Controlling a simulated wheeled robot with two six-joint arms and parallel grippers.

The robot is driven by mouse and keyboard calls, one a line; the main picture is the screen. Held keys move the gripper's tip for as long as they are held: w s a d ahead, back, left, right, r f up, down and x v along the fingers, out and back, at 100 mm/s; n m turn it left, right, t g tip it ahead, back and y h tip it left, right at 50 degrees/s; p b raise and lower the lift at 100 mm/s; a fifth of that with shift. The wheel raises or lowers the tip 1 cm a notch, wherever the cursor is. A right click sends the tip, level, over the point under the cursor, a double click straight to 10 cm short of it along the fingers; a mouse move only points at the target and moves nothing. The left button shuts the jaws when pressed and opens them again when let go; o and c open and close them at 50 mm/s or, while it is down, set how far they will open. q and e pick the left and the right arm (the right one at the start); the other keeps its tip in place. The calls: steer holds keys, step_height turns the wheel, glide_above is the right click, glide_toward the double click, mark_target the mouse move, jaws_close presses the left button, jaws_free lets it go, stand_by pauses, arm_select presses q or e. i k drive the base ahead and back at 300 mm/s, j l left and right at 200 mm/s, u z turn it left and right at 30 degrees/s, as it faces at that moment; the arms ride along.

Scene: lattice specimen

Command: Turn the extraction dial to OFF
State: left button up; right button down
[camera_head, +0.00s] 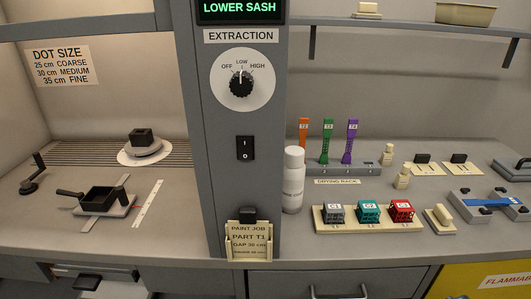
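The extraction dial (241,86) is a black knob on a round white plate, mounted on the grey column in the middle of the head view. Its plate is marked OFF at the left, LOW at the top and HIGH at the right. The knob's white pointer mark stands near the top, at LOW. The EXTRACTION label (241,36) is above it. Nothing touches or covers the dial. Neither of my grippers shows in the head view.
A black rocker switch (245,148) sits below the dial. A white spray can (293,180) and a paint job card (249,240) stand near the column's foot. A drying rack (372,169) and coloured blocks are at right. The space before the dial is clear.

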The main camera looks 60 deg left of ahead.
mark_target(241, 82)
steer(key=k+l, duration=0.35)
steer(key=k+u, duration=0.1)
steer(key=u, duration=1.7)
